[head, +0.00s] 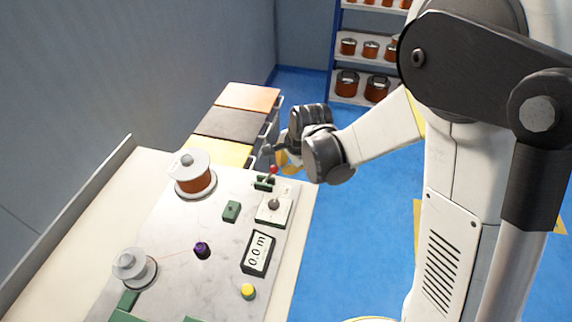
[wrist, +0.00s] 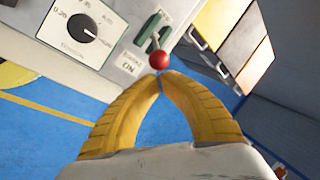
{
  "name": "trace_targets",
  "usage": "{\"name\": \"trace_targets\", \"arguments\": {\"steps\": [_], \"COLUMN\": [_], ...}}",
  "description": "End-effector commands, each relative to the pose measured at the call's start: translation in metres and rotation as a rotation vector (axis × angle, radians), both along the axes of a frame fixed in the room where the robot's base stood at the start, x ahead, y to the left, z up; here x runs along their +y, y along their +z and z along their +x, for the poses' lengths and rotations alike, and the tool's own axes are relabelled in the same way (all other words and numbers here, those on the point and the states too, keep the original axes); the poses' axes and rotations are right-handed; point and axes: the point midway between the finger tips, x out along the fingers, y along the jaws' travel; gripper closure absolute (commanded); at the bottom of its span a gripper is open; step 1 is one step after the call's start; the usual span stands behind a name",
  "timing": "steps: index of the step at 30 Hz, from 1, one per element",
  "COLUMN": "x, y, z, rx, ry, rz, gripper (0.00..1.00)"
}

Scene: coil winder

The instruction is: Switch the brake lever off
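The brake lever (head: 273,169) has a red ball knob and stands in a green slotted base (head: 264,184) at the far right corner of the winder's top plate. In the wrist view its red knob (wrist: 159,60) is just beyond my fingertips, with the green base (wrist: 152,28) behind it. My gripper (wrist: 160,76) has its yellow fingers brought together at the tips, with the knob at or just past them; I cannot tell whether they touch it. In the head view my gripper (head: 279,166) is beside the knob, its fingers partly hidden by the dark wrist.
A dial with a knob (wrist: 82,28) is near the lever on the panel; it also shows in the head view (head: 274,204). A length display (head: 258,253), a yellow button (head: 248,291) and wire spools (head: 195,178) are on the plate. Drawers (head: 232,121) stand behind. Blue floor is free at right.

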Motion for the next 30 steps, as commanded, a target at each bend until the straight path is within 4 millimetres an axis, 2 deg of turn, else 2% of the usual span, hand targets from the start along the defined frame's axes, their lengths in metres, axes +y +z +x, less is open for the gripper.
{"name": "trace_targets", "arguments": {"steps": [30], "x": [0.016], "y": [0.011], "z": [0.006], "rx": [0.067], "ry": [0.002], "rz": [-0.188], "gripper": [1.00]}}
